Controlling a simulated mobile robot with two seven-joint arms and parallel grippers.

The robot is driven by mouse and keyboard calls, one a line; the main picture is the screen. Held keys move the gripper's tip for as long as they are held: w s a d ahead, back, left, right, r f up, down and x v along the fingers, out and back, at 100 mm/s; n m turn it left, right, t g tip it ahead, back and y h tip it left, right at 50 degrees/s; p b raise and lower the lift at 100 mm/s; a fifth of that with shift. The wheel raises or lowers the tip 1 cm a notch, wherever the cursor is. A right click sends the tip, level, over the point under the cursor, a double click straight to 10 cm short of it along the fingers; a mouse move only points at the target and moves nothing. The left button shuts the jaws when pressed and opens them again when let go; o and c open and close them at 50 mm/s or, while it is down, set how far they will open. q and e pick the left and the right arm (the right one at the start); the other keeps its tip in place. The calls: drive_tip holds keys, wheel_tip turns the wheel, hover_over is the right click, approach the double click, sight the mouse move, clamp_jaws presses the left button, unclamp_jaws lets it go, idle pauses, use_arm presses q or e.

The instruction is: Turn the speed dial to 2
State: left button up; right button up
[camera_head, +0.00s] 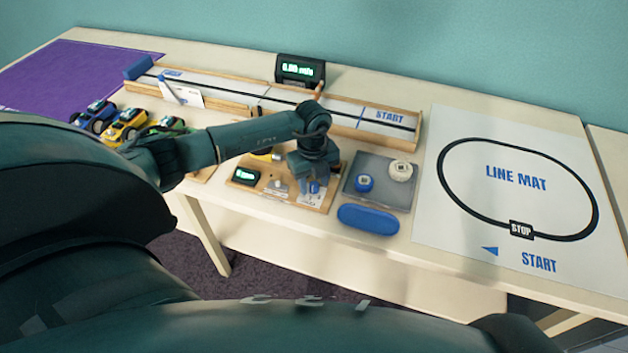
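A wooden control board (245,183) lies near the table's front edge, with a small green-lit display (245,174) at its left. A small blue knob (314,188), which looks like the speed dial, sits on a white printed plate at the board's right. Its pointer and numbers are too small to read. My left gripper (313,184) reaches over the board from the left and points down, its fingertips at the blue knob. The fingers partly hide the knob, and I cannot tell whether they grip it. My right gripper is out of view.
A grey tray (376,202) with a blue and a white round piece is right of the board. A blue case (368,219) lies in front. A wooden track (345,108) and dark display (299,70) stand behind. Toy cars (126,125) are left; a line mat (470,215) is right.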

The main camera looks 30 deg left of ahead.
sight(313, 185)
use_arm(q)
drive_tip(key=shift+o, duration=0.2)
wheel_tip(313, 185, up, 13)
drive_tip(key=shift+s, duration=0.15)
idle(0.3)
idle(0.4)
